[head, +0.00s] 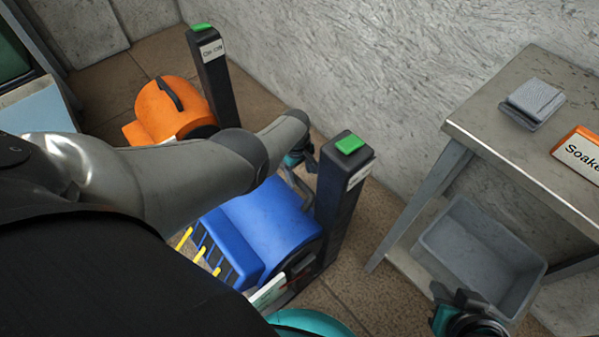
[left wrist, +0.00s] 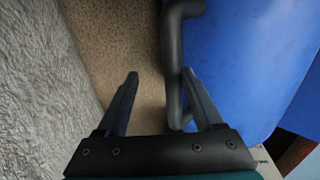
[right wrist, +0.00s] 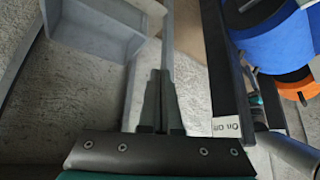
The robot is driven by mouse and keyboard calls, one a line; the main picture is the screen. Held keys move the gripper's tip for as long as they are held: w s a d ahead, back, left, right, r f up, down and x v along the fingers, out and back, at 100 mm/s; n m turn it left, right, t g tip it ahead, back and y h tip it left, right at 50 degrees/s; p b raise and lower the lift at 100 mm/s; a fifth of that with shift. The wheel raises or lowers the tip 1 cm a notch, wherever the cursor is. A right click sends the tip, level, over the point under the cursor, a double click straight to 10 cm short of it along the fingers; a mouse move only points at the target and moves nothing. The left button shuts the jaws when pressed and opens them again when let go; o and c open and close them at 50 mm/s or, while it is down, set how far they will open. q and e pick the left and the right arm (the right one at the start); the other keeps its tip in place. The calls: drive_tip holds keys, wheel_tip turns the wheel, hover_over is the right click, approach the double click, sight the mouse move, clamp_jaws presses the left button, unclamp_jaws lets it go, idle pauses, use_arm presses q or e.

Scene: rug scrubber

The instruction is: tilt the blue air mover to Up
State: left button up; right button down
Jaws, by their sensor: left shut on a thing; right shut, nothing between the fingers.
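The blue air mover (head: 262,225) sits on the floor beside a black post with a green top, left of the bench. My left gripper (head: 298,160) is at its far side, partly hidden by my forearm. In the left wrist view the left gripper (left wrist: 160,95) has its fingers around a dark bar handle (left wrist: 172,55) on the blue body (left wrist: 240,60); the handle lies close to the right finger. My right gripper (head: 462,300) is shut and empty, low in front of the bench. In the right wrist view its fingers (right wrist: 160,95) are together. A tilt marking cannot be read.
An orange air mover (head: 165,110) stands behind, beside another black post (head: 213,75). A second post (head: 340,205) stands right of the blue one. A metal bench (head: 500,120) holds a grey block (head: 535,100) and a "Soake…" sign (head: 580,155). A grey bin (head: 480,255) sits under it.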

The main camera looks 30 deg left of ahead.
use_arm(q)
drive_tip(key=shift+w+d+r, duration=0.15)
drive_tip(key=shift+w+r, duration=0.1)
drive_tip(key=r+p, duration=0.1)
drive_tip(key=p, duration=0.1)
drive_tip(key=r+p, duration=0.2)
drive_tip(key=s+r+p, duration=0.1)
drive_tip(key=r, duration=0.1)
drive_tip(key=shift+a+r+p, duration=0.2)
drive_tip(key=shift+a+p, duration=0.05)
drive_tip(key=shift+p, duration=0.15)
wheel_tip(320, 180, up, 9)
drive_tip(key=p, duration=0.9)
drive_tip(key=shift+s+r, duration=0.15)
drive_tip(key=shift+s, duration=0.15)
use_arm(e)
drive_tip(key=s+d+f+g, duration=0.1)
drive_tip(key=s+d+f, duration=0.2)
drive_tip(key=s+f, duration=0.2)
drive_tip(key=s+d+f+g+h, duration=0.1)
drive_tip(key=s+d+f+g, duration=0.1)
drive_tip(key=s+f, duration=0.3)
drive_tip(key=s+d+f+g+h, duration=0.1)
drive_tip(key=s+d+f, duration=0.4)
drive_tip(key=f, duration=0.6)
drive_tip(key=shift+g, duration=0.3)
use_arm(q)
drive_tip(key=shift+a, duration=0.1)
use_arm(e)
drive_tip(key=shift+d, duration=0.1)
